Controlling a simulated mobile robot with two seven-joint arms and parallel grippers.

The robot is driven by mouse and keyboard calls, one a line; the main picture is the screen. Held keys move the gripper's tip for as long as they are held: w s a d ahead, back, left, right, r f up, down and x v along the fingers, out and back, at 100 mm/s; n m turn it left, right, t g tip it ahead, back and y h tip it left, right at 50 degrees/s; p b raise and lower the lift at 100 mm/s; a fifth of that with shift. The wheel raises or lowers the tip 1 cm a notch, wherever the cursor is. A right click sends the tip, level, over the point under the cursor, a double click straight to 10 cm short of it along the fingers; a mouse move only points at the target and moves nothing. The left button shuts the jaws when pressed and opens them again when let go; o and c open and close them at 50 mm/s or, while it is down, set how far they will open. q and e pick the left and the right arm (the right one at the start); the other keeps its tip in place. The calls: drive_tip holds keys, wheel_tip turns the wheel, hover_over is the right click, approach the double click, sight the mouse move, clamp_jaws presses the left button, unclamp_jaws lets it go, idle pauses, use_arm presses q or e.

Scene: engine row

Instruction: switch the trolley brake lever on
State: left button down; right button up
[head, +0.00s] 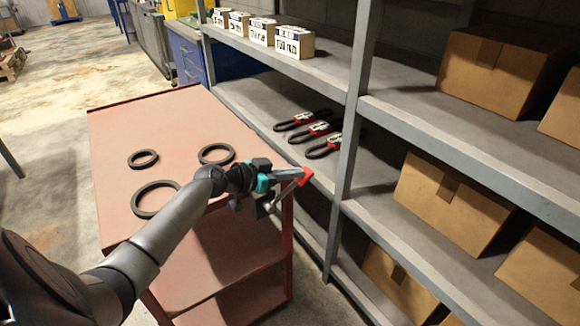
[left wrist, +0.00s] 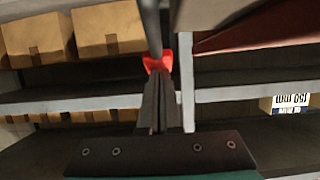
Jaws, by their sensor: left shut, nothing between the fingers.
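The red trolley (head: 180,115) stands beside the shelving in the head view. The brake lever has a red tip (head: 306,176) and a grey shaft, and sits at the trolley's near right corner. In the left wrist view its red tip (left wrist: 157,65) and shaft (left wrist: 150,25) show beyond my fingers. My left gripper (head: 296,174) is shut with nothing held. Its fingertips (left wrist: 158,82) are at the red tip, touching or very close; I cannot tell which. The lever's pivot is partly hidden by my gripper. My right gripper is not in view.
Three dark rings lie on the trolley top, one (head: 156,199) near my left forearm. The shelf upright (head: 345,160) stands just right of the lever. Shelves hold belts (head: 312,131), white boxes (head: 294,42) and cardboard boxes (head: 450,200). Open floor (head: 50,125) lies left of the trolley.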

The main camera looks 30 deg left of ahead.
sight(297, 179)
use_arm(q)
drive_tip(key=g+p, duration=0.1)
drive_tip(key=w+f+g+p, duration=0.1)
drive_tip(key=p, duration=0.1)
drive_tip(key=shift+w+d+y, duration=0.25)
drive_tip(key=shift+y, duration=0.15)
drive_tip(key=g, duration=0.1)
drive_tip(key=f+p, duration=0.1)
drive_tip(key=w+f+g+y, duration=0.1)
drive_tip(key=shift+d+f+g, duration=0.2)
drive_tip(key=shift+d+g, duration=0.05)
drive_tip(key=shift+g, duration=0.05)
drive_tip(key=shift+w+f+g, duration=0.15)
drive_tip(key=shift+f+g, duration=0.45)
drive_tip(key=shift+f, duration=0.1)
drive_tip(key=shift+d+f+y, duration=0.1)
drive_tip(key=shift+f+y, duration=0.2)
drive_tip(key=shift+f, duration=0.1)
drive_tip(key=shift+w+f, duration=0.1)
drive_tip(key=shift+f, duration=0.4)
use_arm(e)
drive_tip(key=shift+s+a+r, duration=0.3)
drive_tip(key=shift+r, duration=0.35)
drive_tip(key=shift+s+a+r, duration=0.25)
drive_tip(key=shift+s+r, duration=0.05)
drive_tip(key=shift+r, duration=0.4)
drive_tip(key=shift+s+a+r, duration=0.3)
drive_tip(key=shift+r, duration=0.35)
